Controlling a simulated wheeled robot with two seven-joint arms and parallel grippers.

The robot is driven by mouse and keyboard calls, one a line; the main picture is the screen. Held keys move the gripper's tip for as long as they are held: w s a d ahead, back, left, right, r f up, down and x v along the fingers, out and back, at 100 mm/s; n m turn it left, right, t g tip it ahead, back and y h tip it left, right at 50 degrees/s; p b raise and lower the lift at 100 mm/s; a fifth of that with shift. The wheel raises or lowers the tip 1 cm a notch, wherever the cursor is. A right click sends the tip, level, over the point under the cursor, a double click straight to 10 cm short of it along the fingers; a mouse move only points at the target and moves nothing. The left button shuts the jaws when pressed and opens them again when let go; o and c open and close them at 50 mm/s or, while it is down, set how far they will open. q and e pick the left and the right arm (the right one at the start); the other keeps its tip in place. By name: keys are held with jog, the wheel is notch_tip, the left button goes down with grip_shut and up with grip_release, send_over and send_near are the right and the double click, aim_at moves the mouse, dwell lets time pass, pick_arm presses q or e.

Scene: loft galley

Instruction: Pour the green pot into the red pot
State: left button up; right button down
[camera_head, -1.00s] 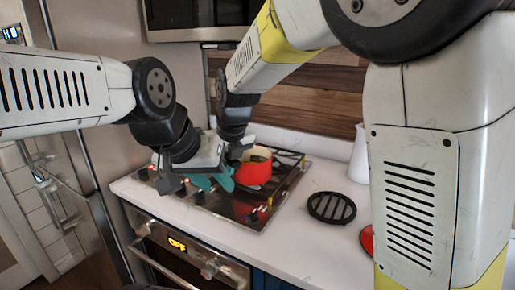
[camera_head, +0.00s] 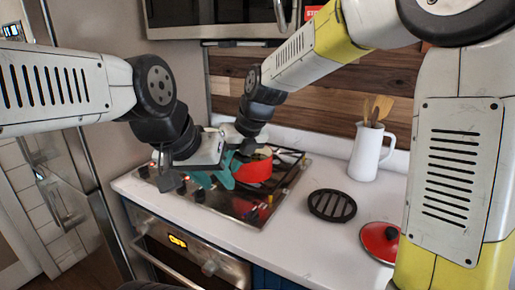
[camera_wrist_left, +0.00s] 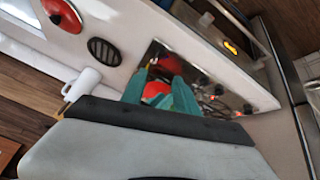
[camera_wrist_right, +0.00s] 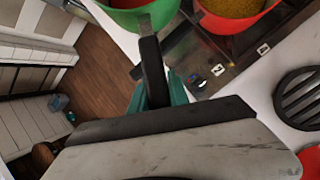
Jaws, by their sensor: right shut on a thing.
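The red pot (camera_head: 254,168) stands on the cooktop in the head view. In the right wrist view the red pot (camera_wrist_right: 240,20) is at the top right, with yellowish grainy contents. The green pot (camera_wrist_right: 145,17) is beside it at the top, with reddish contents. My right gripper (camera_wrist_right: 158,88) is shut on the green pot's dark handle. In the head view the green pot and right fingers are mostly hidden behind my left gripper. My left gripper (camera_head: 215,174) is open and empty, in front of the red pot in the picture. Its parted teal fingers (camera_wrist_left: 160,95) show in the left wrist view.
A black round trivet (camera_head: 332,205) and a red lid (camera_head: 381,241) lie on the white counter right of the cooktop (camera_head: 228,203). A white jug (camera_head: 367,153) with wooden utensils stands behind them. A microwave (camera_head: 222,15) hangs above. Counter around the trivet is clear.

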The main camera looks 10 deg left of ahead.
jog(key=shift+w+d+r+m+g+y, duration=0.25)
jog(key=shift+w+d+r+g+y, duration=0.15)
jog(key=shift+w+d+g+y, duration=0.35)
jog(key=shift+w+d+r+m+g+y, duration=0.3)
jog(key=shift+w+d+g+y, duration=0.2)
jog(key=shift+d+y, duration=0.45)
jog(key=shift+w+a+p, duration=0.1)
jog(key=shift+p, duration=0.2)
jog(key=shift+r+y, duration=0.2)
jog(key=shift+y, duration=0.1)
jog(key=shift+w+d+r+g+y+p, duration=0.3)
jog(key=shift+d+r+g+y+p, duration=0.2)
jog(key=shift+y, duration=0.2)
jog(key=shift+w+d+f+m+g+y+p, duration=0.15)
jog(key=shift+f+m+g+y+p, duration=0.2)
jog(key=shift+y, duration=0.35)
jog(key=shift+w+d+f+m+g+y+p, duration=0.15)
jog(key=shift+f+m+g+y, duration=0.2)
jog(key=shift+y, duration=0.35)
dwell(0.9)
